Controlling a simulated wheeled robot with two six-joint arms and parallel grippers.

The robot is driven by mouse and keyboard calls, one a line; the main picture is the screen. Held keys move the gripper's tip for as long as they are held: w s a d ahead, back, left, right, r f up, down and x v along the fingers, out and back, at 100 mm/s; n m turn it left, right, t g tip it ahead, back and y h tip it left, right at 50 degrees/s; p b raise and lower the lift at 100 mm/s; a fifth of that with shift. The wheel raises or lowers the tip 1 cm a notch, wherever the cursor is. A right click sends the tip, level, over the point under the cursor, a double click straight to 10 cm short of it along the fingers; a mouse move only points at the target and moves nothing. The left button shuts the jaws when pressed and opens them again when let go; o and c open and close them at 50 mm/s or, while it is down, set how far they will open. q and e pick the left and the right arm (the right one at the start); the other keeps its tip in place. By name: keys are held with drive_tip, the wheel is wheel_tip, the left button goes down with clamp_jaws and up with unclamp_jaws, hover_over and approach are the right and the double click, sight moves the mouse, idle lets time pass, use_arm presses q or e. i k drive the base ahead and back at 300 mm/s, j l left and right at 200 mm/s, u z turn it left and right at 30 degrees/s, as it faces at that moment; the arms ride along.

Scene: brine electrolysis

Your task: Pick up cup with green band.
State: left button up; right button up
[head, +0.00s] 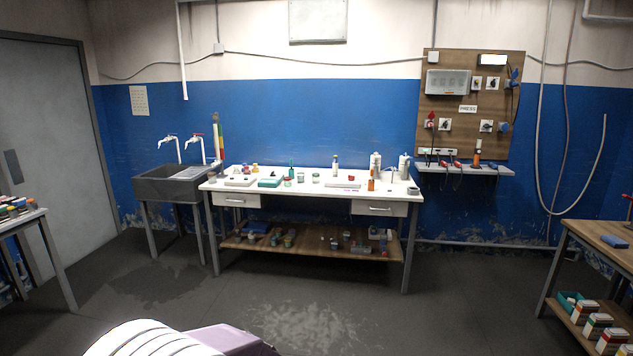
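A white-topped table (325,194) stands against the blue wall, some way off across the floor. A small pale cup-like container (315,178) with a greenish tint stands upright near the middle of its top. Another small container (287,182) with green and reddish colour stands to its left. Both are too small to tell which one bears a green band. Neither of my grippers is in view.
A dark sink (172,184) stands left of the table. A wooden workbench (598,236) is at the right, another table (22,220) at the far left. Bottles and trays crowd the white table; its lower shelf (300,247) holds several items. The floor before it is clear.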

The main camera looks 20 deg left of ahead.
sight(315, 176)
drive_tip(key=i+j+u, duration=0.3)
drive_tip(key=i, duration=0.55)
drive_tip(key=i+j+u, duration=0.25)
drive_tip(key=i, duration=0.6)
drive_tip(key=i+j+u, duration=0.15)
drive_tip(key=i+u, duration=0.15)
drive_tip(key=i, duration=0.55)
drive_tip(key=i+z, duration=0.2)
drive_tip(key=i, duration=0.3)
drive_tip(key=i+j+z, duration=0.25)
drive_tip(key=i, duration=0.25)
drive_tip(key=i+j+z, duration=0.2)
drive_tip(key=i, duration=0.3)
drive_tip(key=i+j+z, duration=0.25)
drive_tip(key=i+j, duration=0.55)
drive_tip(key=i+z, duration=0.05)
drive_tip(key=i, duration=0.05)
